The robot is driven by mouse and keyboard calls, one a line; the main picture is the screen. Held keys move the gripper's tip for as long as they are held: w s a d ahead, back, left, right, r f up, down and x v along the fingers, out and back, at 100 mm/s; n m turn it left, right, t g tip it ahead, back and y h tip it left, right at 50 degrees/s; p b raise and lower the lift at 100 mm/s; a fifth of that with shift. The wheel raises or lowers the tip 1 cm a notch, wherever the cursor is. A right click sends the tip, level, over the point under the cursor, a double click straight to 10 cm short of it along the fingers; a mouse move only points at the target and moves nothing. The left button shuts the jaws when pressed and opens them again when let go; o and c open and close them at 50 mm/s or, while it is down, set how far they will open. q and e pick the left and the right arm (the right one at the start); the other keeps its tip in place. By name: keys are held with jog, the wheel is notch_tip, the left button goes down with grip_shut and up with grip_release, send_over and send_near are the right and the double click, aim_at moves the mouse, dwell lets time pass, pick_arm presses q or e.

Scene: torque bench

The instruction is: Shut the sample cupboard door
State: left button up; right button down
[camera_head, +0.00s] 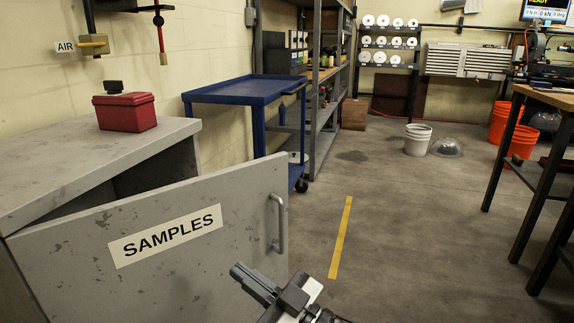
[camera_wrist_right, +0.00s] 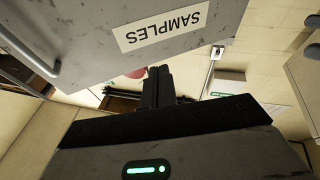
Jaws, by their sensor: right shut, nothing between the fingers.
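The grey sample cupboard (camera_head: 95,160) stands at the left in the head view. Its door (camera_head: 180,265) hangs ajar, with a dark gap below the cupboard top. The door carries a SAMPLES label (camera_head: 166,235) and a metal bar handle (camera_head: 278,222) near its free edge. My right gripper (camera_head: 240,272) is shut and empty, in front of the door's lower right part, below the handle. Whether it touches the door I cannot tell. In the wrist view the door (camera_wrist_right: 90,45) appears upside down beyond the shut fingers (camera_wrist_right: 158,80). My left gripper is not in view.
A red box (camera_head: 125,111) sits on the cupboard top. A blue cart (camera_head: 245,92) and grey shelving (camera_head: 325,80) stand behind. A workbench (camera_head: 555,98) is at the right. The floor with a yellow strip (camera_head: 341,238) is clear between.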

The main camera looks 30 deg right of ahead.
jog(key=d+m+g+h+p, duration=0.2)
jog(key=d+m+h+p, duration=0.4)
jog(key=d+p, duration=0.85)
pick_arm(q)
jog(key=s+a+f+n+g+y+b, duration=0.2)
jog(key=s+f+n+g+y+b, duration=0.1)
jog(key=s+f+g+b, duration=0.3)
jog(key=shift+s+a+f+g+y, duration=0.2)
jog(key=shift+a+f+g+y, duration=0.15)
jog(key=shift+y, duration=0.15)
pick_arm(e)
jog(key=w+d+n, duration=0.1)
jog(key=w+d, duration=0.1)
jog(key=w, duration=1.1)
jog(key=shift+w+d+f+h, duration=0.15)
jog(key=shift+w+f+h, duration=0.05)
jog(key=shift+w+h, duration=0.2)
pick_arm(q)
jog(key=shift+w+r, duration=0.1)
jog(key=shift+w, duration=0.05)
